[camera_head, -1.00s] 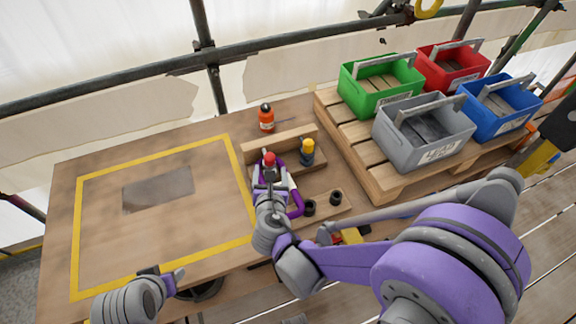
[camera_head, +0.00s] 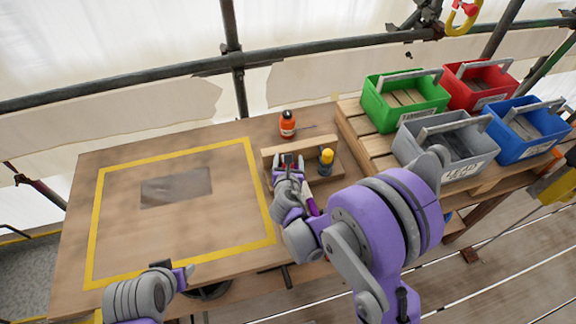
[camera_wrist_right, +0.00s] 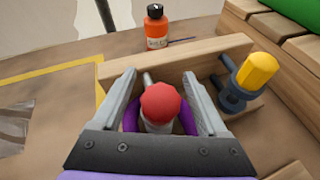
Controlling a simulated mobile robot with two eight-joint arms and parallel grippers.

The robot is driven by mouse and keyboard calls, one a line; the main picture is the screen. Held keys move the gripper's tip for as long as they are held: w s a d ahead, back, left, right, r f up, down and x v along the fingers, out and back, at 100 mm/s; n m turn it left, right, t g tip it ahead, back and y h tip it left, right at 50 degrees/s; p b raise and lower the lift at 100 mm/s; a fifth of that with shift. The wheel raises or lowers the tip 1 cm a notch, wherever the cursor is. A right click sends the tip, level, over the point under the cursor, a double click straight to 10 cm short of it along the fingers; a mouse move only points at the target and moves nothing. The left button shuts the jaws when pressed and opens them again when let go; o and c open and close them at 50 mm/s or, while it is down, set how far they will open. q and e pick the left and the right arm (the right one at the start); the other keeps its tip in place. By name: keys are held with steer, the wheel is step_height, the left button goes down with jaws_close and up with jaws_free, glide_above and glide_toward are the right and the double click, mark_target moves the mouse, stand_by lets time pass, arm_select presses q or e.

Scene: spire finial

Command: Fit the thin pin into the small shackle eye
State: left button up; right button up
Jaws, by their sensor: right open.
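A red-capped pin (camera_wrist_right: 160,103) with a pale shank stands between the two fingers of my right gripper (camera_wrist_right: 160,98) in the right wrist view. The fingers are open on either side of it, with gaps to the cap. Purple curved parts show behind the cap; I cannot tell whether they belong to a shackle. A yellow-capped pin (camera_wrist_right: 257,71) in a dark grey body stands to the right, and it also shows in the head view (camera_head: 327,157). Which pin is the thin one, and the small shackle eye, I cannot make out. My left gripper (camera_head: 184,277) is at the table's front edge, away from the pins.
A wooden rail (camera_head: 300,143) stands behind the pins. An orange bottle (camera_head: 288,125) is beyond it. A yellow-taped rectangle (camera_head: 97,232) on the left is mostly clear. Green (camera_head: 405,98), red, grey and blue crates sit on a pallet at the right. My right arm hides the front right of the table.

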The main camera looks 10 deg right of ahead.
steer(key=shift+s, duration=0.1)
jaws_close()
stand_by(0.4)
